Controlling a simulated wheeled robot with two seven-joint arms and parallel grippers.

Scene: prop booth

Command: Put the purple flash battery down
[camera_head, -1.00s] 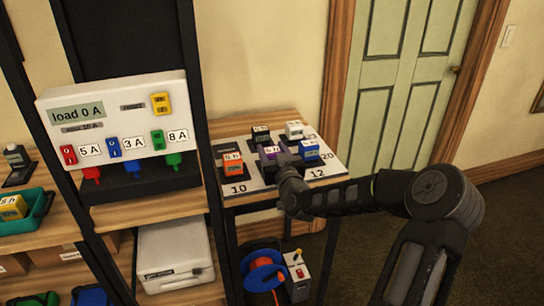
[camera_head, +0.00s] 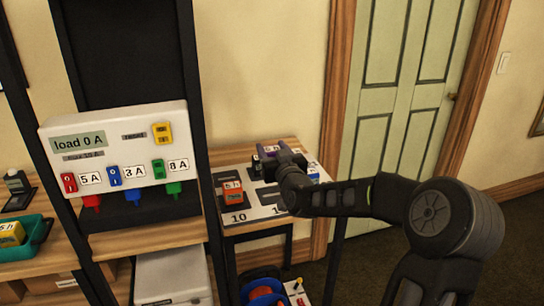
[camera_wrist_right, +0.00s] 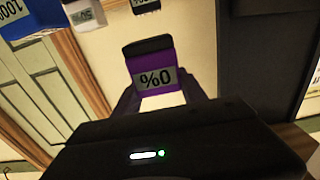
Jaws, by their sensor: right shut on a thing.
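My right gripper (camera_head: 284,157) is over the battery board (camera_head: 264,212) on the small wooden stand. It is shut on the purple flash battery (camera_wrist_right: 151,68), which has a dark top and a "0%" label that reads upside down in the right wrist view. In the head view the gripper largely hides this battery. An orange battery (camera_head: 232,190) sits at the board's left, near the "10" mark. A blue battery (camera_head: 314,173) shows partly behind my arm. My left gripper is out of view.
The white load panel (camera_head: 118,145) with coloured switches stands on the shelf to the left, beside a dark post. A teal tray (camera_head: 36,236) holds a yellow battery at far left. A cable reel (camera_head: 263,291) sits below the board. A green door is behind.

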